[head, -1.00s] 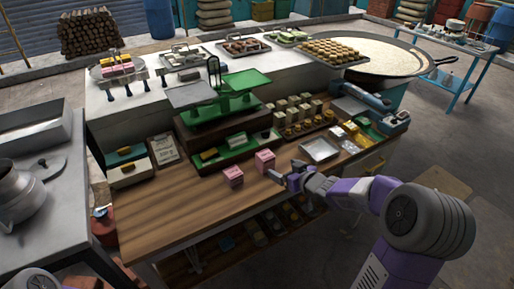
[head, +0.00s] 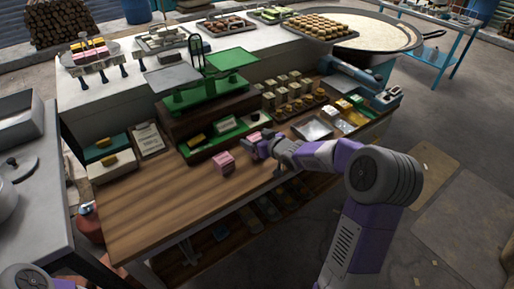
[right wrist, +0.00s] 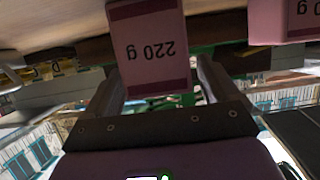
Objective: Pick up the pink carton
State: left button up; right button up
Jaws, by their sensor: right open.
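Two small pink cartons stand on the wooden counter. The left pink carton (head: 223,162) is in clear view. The right pink carton (head: 253,137) is partly hidden by my right gripper (head: 262,148), which is right at it. In the right wrist view, a pink carton marked "220 g" (right wrist: 150,50) appears upside down between the open fingers of my right gripper (right wrist: 160,70). Contact with the fingers cannot be told. The other pink carton (right wrist: 281,22) is at that view's right edge. My left gripper is out of view.
A green balance scale (head: 200,95) stands on a dark wooden stand behind the cartons. A metal tray (head: 313,128) lies to the right of my gripper. The wooden counter (head: 150,205) is clear at the front left.

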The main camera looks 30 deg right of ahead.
jog(key=shift+c, duration=0.4)
jog(key=shift+r, duration=0.1)
jog(key=c, duration=1.1)
